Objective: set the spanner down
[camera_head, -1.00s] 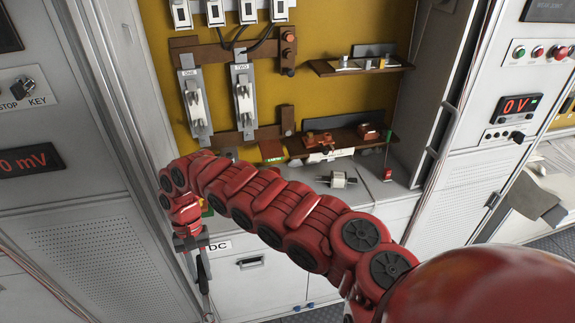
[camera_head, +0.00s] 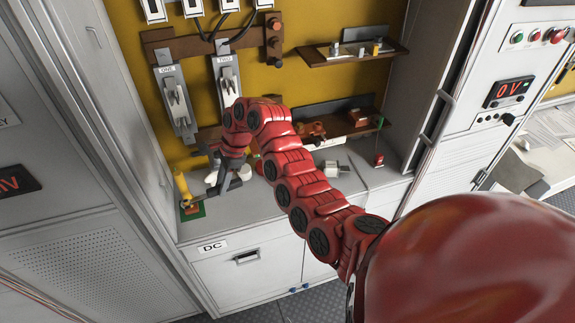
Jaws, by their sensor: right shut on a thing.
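My right gripper (camera_head: 220,174) is over the left part of the grey counter, below the two switch units. It is shut on the spanner (camera_head: 225,187), a dark grey bar beside the fingers. The fingers and spanner are small and similar in colour, so the exact grip is hard to make out. I cannot tell whether the spanner touches the counter (camera_head: 240,209). My left gripper is not in view.
A yellow-handled tool (camera_head: 182,186) stands on a green base at the counter's left end. A white round thing (camera_head: 240,169) is close behind the gripper. A white block (camera_head: 332,168) lies right of my arm. The counter's front strip is clear.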

